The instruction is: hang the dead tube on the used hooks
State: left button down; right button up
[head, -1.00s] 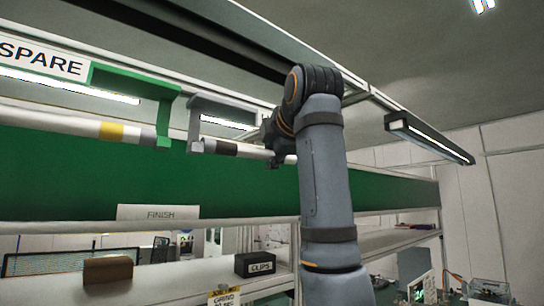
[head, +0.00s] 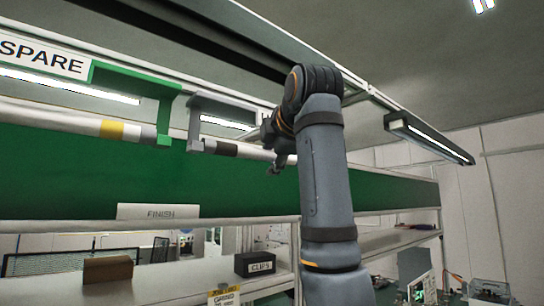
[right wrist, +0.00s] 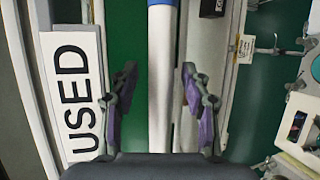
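A white tube with a dark band (head: 226,149) lies at the grey hook (head: 196,125), its near end cradled there. My right gripper (head: 273,155) is at this tube, partly hidden by my own arm. In the right wrist view a white tube (right wrist: 161,90) with a blue part at the top runs between the two fingers of my right gripper (right wrist: 162,100). The fingers are open, with a gap on each side of the tube. A USED sign (right wrist: 73,92) is left of it. My left gripper is not in view.
A green hook (head: 165,115) under the SPARE sign (head: 42,57) holds another white tube with a yellow band (head: 112,130). Below are a FINISH label (head: 158,212), a brown block (head: 108,269) and a black CLIPS box (head: 255,264) on a shelf.

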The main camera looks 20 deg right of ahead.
jog(key=v, duration=0.7)
jog(key=shift+s, duration=0.3)
jog(key=shift+w, duration=0.1)
jog(key=shift+r, duration=0.1)
dwell(0.4)
